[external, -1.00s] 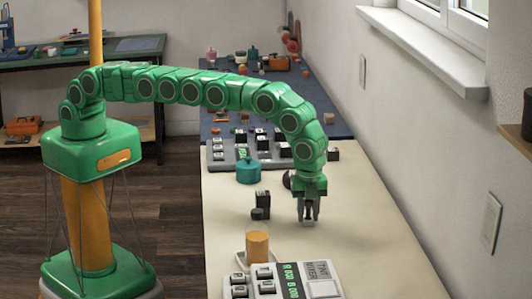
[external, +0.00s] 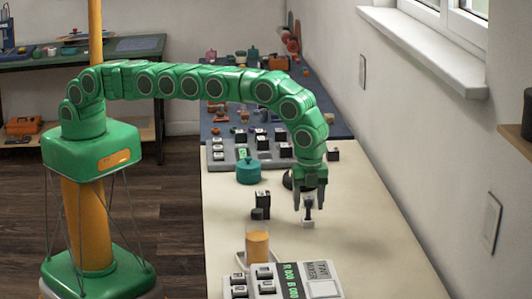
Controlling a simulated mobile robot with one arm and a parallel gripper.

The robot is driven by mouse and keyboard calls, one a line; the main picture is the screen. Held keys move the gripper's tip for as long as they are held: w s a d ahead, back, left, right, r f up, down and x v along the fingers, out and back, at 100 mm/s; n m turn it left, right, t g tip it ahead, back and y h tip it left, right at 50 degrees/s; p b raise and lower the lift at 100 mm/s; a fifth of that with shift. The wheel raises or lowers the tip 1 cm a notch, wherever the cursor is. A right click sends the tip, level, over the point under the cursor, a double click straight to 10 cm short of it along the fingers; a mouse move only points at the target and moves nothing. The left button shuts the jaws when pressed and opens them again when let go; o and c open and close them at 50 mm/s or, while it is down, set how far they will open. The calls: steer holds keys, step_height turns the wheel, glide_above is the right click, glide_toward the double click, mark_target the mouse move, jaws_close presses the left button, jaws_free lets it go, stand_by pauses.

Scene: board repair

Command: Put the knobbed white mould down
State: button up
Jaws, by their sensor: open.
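The knobbed white mould (external: 308,223) stands upright on the cream worktop, a small white block with a dark stem and knob on top. My gripper (external: 310,207) points straight down over it. Its two fingers are apart, one on each side of the dark knob, with gaps visible between. The white base is below the fingertips. Whether a finger still touches the knob is too small to tell.
A black block (external: 262,199) stands to the left, with a teal lidded pot (external: 249,171) behind it. An orange-tan cylinder (external: 257,245) and a grey keyed panel (external: 323,284) are in front. The cream worktop (external: 370,240) is clear to the right.

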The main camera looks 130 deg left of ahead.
mark_target(308, 200)
step_height(308, 200, up, 8)
steer(key=shift+r, duration=0.25)
steer(key=shift+s+d+r, duration=0.15)
steer(key=shift+s+r, duration=0.05)
steer(key=shift+r, duration=0.35)
steer(key=s+d+r+n, duration=0.2)
steer(key=s+d+r, duration=0.3)
steer(key=s+r, duration=0.65)
steer(key=s+d+r+n, duration=0.2)
steer(key=s+d+r, duration=0.2)
steer(key=s+r, duration=0.75)
steer(key=s+d+f+n, duration=0.1)
steer(key=s+d+f, duration=0.1)
steer(key=s, duration=1.2)
steer(key=s+d+f+n+g, duration=0.1)
steer(key=s+d+n, duration=0.1)
steer(key=s, duration=1.3)
steer(key=s+d+f+n, duration=0.1)
steer(key=s+f+n, duration=0.1)
steer(key=s, duration=1.3)
steer(key=shift+s+d+f+g, duration=0.25)
steer(key=shift+d+f+g, duration=0.1)
steer(key=shift+d+g, duration=0.05)
